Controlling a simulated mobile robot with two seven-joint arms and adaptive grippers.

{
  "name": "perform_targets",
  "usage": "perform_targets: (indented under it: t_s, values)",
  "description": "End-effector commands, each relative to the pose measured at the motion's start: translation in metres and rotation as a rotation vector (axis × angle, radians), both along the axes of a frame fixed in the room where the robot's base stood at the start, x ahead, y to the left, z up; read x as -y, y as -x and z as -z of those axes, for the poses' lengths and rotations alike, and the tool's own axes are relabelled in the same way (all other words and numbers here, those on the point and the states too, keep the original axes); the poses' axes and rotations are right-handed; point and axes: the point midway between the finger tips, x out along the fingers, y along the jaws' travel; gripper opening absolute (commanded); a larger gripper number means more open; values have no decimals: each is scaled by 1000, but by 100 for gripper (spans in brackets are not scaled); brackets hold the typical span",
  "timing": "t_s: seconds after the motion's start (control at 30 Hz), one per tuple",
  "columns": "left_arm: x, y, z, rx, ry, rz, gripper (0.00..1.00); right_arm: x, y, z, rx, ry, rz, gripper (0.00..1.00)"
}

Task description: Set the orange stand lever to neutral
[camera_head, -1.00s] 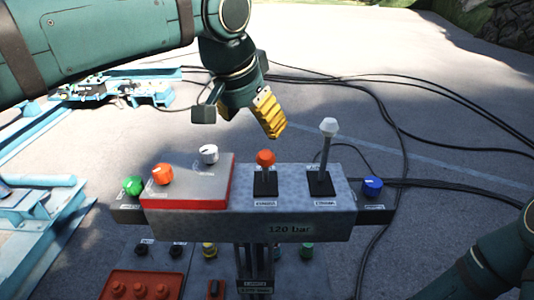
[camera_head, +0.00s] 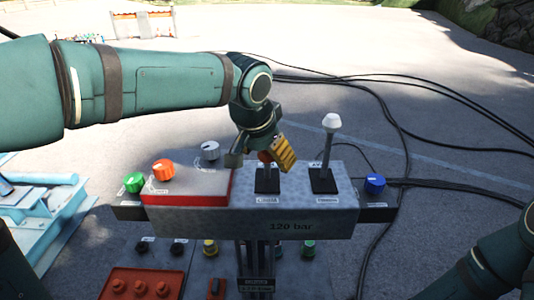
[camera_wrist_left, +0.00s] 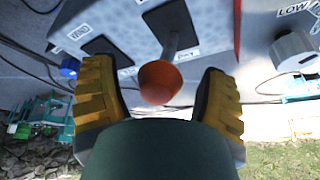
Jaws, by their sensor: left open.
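The orange stand lever (camera_head: 265,157) stands on a black base plate on top of the grey control box (camera_head: 295,222). In the head view its knob is mostly hidden by my gripper. In the left wrist view its orange knob (camera_wrist_left: 160,82) sits between the yellow finger pads, with a visible gap on each side. My left gripper (camera_head: 271,157) is open around the knob and does not appear to grip it. It also shows in the left wrist view (camera_wrist_left: 160,100). My right gripper is out of view; only part of my right arm shows at the lower right.
A white-knobbed lever (camera_head: 331,122) stands close to the right of the gripper. Orange (camera_head: 163,170), grey (camera_head: 210,150), green (camera_head: 134,182) and blue (camera_head: 374,184) knobs are on the box. Black cables (camera_head: 403,140) lie on the ground behind and right.

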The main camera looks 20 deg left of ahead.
Motion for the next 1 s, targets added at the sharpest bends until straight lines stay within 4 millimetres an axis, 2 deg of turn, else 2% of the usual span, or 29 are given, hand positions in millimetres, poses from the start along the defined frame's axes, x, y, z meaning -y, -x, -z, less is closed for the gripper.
perform_targets:
  t_s: [0.07, 0.1, 0.3, 0.47, 0.63, 0.8, 1.0]
  values:
    - [0, 0, 0, 0, 0, 0, 74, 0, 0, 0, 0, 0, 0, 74]
    - [0, 0, 0, 0, 0, 0, 68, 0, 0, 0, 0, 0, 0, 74]
    - [0, 0, 0, 0, 0, 0, 0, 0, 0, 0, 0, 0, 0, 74]
    - [-1, -3, -2, 0, 0, -1, 0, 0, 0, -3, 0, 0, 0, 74]
    - [-8, -25, -11, 2, -1, -5, 0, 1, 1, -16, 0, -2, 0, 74]
    - [-13, -43, -13, 4, 0, -1, 0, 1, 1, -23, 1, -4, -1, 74]
    - [-13, -45, -12, 6, 0, 0, 0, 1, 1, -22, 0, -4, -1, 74]
